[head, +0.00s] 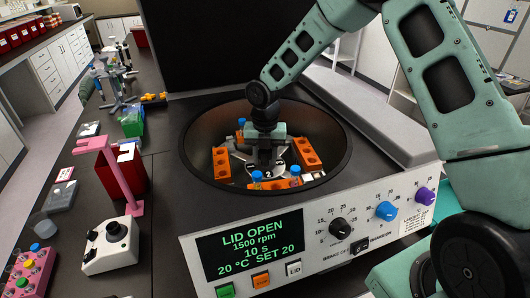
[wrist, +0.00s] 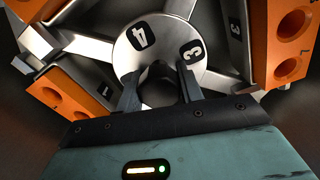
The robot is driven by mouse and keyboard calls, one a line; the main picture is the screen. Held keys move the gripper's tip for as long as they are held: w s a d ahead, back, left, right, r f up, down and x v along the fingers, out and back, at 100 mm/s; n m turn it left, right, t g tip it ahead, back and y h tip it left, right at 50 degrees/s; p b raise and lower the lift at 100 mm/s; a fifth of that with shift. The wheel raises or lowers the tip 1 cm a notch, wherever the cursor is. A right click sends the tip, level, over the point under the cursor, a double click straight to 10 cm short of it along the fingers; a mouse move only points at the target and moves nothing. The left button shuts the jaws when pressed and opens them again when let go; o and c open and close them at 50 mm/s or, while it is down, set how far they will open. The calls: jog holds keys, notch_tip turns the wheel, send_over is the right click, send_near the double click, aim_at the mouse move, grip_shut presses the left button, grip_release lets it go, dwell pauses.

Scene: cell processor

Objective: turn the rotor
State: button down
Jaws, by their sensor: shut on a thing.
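The rotor (wrist: 178,27) is a silver hub with arms, numbered labels and orange buckets, inside the round bowl of the centrifuge. In the wrist view the labels 4 and 3 show on the hub, with orange buckets at left and right. In the head view an orange bucket (head: 307,153) sits at the right of the bowl and label 2 faces the front. My gripper (wrist: 160,92) reaches down into the bowl, its two fingers closed around the dark central knob (wrist: 157,72) of the rotor. The knob is partly hidden by the fingers.
The centrifuge's front panel (head: 296,273) reads LID OPEN. The raised black lid (head: 220,40) stands behind the bowl. The bowl wall (head: 335,135) surrounds my gripper closely. A pink stand (head: 108,165) and a white knobbed device (head: 110,245) stand on the bench at left.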

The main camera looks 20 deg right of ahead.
aim_at(265, 151)
jog(key=shift+r+n+p, duration=0.1)
jog(key=shift+n+p, duration=0.2)
jog(key=shift+n, duration=0.2)
jog(key=c, duration=0.9)
grip_release()
notch_tip(265, 151, up, 17)
jog(key=b, duration=0.4)
jog(key=shift+r, duration=0.2)
